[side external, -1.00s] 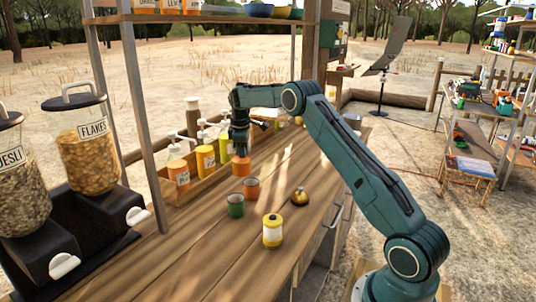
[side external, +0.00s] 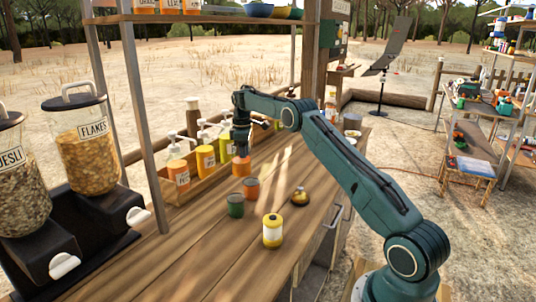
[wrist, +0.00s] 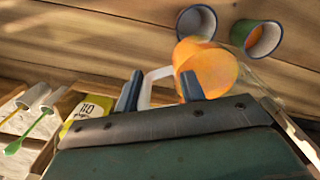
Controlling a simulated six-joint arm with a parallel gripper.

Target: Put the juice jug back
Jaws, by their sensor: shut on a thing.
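The juice jug (wrist: 208,64) is orange, with a white handle (wrist: 152,86) between my fingertips in the wrist view. My gripper (wrist: 160,90) is shut on this handle. In the side view my gripper (side external: 241,148) points down, and the jug (side external: 241,168) shows below it, beside the right end of the wooden caddy (side external: 205,183). I cannot tell whether the jug touches the counter.
Pump bottles (side external: 205,158) stand in the caddy behind the jug. A yellow jar (side external: 272,231) and a small brown-yellow item (side external: 300,197) stand nearer on the counter (side external: 205,255). Cereal dispensers (side external: 85,160) and a shelf post (side external: 145,130) are at left.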

